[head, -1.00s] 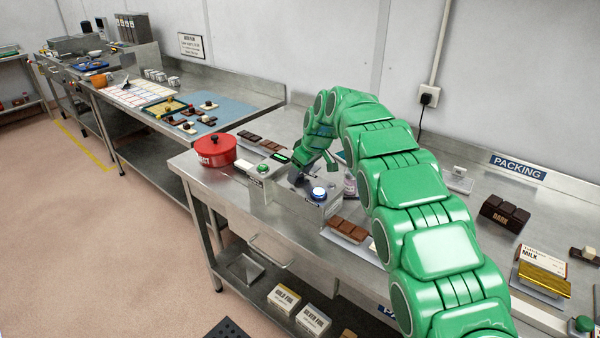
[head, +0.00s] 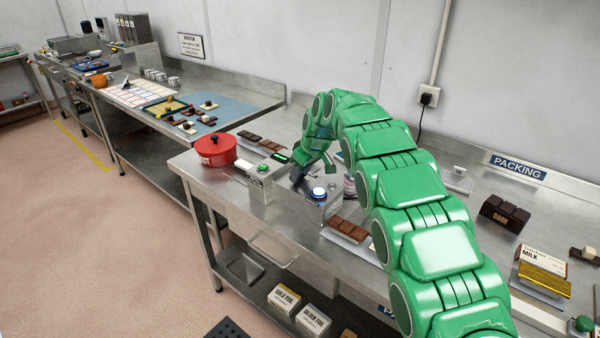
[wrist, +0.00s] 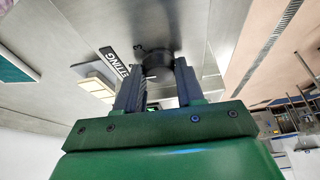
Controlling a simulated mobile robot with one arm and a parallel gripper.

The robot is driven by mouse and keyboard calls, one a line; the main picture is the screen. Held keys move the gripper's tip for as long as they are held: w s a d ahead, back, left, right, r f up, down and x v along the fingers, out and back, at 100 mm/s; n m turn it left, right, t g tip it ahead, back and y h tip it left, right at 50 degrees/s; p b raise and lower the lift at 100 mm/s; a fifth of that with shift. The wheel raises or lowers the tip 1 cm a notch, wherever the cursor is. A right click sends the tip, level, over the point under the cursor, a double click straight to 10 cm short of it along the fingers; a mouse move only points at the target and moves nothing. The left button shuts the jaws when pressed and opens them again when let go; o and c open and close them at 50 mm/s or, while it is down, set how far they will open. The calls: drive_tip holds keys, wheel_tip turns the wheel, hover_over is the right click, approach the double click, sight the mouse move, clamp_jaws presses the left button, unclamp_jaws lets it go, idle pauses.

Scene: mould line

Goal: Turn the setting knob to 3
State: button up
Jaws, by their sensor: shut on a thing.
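The setting knob (wrist: 158,60) is dark and round in the wrist view, on a metal panel beside a black label (wrist: 114,62) ending in "TING". My gripper (wrist: 156,78) has its two grey fingers on either side of the knob, closed on it. The fingers hide the knob there.
A red lidded pot (head: 216,151) and a small box with a green button (head: 262,168) stand left of the grey box. Chocolate bars (head: 348,228) lie to its right. A dark bar (head: 505,213) and wrapped packs stand farther right on the steel bench (head: 420,255).

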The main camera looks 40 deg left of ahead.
drive_tip(key=m+t, duration=0.1)
drive_tip(key=m, duration=0.1)
drive_tip(key=m+t, duration=0.1)
drive_tip(key=m, duration=0.2)
drive_tip(key=shift+s, duration=0.15)
drive_tip(key=m+h, duration=0.1)
drive_tip(key=m, duration=0.1)
drive_tip(key=m+t, duration=0.1)
drive_tip(key=m, duration=0.2)
drive_tip(key=shift+s+a+h, duration=0.1)
drive_tip(key=shift+s+h, duration=0.05)
drive_tip(key=shift+h, duration=0.25)
drive_tip(key=shift+m, duration=0.3)
drive_tip(key=o, duration=1)
drive_tip(key=shift+r+t, duration=0.15)
drive_tip(key=shift+t, duration=0.15)
drive_tip(key=shift+v, duration=3.7)
